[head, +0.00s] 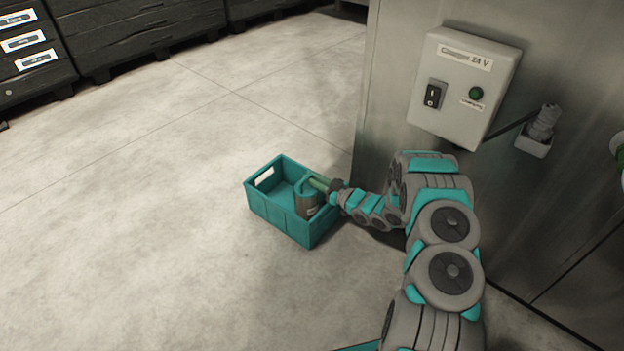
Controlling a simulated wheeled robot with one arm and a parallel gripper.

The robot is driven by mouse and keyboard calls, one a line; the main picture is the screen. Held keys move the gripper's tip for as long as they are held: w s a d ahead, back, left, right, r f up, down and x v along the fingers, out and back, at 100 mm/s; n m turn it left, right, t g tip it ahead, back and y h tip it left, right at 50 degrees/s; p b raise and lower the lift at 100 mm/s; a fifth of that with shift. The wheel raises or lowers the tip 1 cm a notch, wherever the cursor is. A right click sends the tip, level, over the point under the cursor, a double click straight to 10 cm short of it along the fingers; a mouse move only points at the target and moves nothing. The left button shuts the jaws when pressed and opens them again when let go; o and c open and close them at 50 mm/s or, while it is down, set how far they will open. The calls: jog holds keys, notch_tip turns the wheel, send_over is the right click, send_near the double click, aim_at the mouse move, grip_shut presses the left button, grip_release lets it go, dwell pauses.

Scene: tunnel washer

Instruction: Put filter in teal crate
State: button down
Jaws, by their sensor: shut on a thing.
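The teal crate (278,219) stands on the floor left of the metal cabinet, with a hand slot in its left end. The filter (307,205) is a grey-green cylinder with a teal top, in the right part of the crate's opening. My gripper (318,184) reaches in over the crate's right side and is shut on the filter near its top. The filter looks upright. Its lower end is hidden by the crate's front wall, so I cannot tell whether it touches the crate floor.
A metal cabinet (400,110) stands close at the right, bearing a charger box (465,85) with a black switch and a green button. A plug (541,125) sits in a socket beside it. Dark crates (140,40) line the back left. The floor (130,230) left of the crate is clear.

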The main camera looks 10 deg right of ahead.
jog(key=c, duration=0.9)
grip_release()
jog(key=shift+o, duration=0.2)
jog(key=shift+r, duration=0.1)
jog(key=v, duration=1.2)
jog(key=shift+p, duration=0.35)
jog(key=shift+a, duration=0.1)
